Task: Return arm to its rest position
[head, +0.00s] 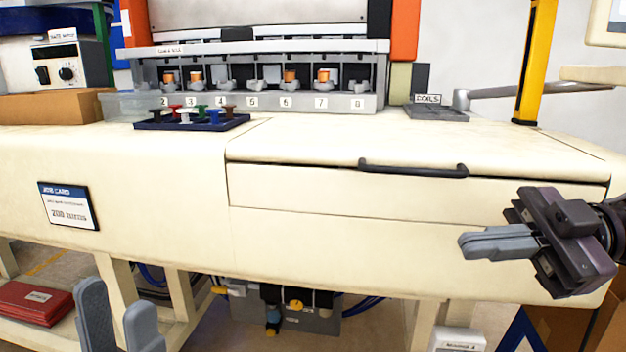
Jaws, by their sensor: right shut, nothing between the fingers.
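My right gripper (466,246) comes in from the right edge, in front of the bench's front face and below the drawer handle. Its grey fingers are together, with nothing held between them. My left gripper (117,302) shows only as two grey fingers at the bottom left. They stand apart with a gap between them and nothing seen in it. The rest of the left gripper is out of frame.
The cream bench (330,140) has a drawer with a black handle (413,170). A dark tray (150,124) of coloured knobbed pieces stands before the numbered feeder rack (300,101). A yellow post (536,60) rises at right. A red binder (35,303) lies below.

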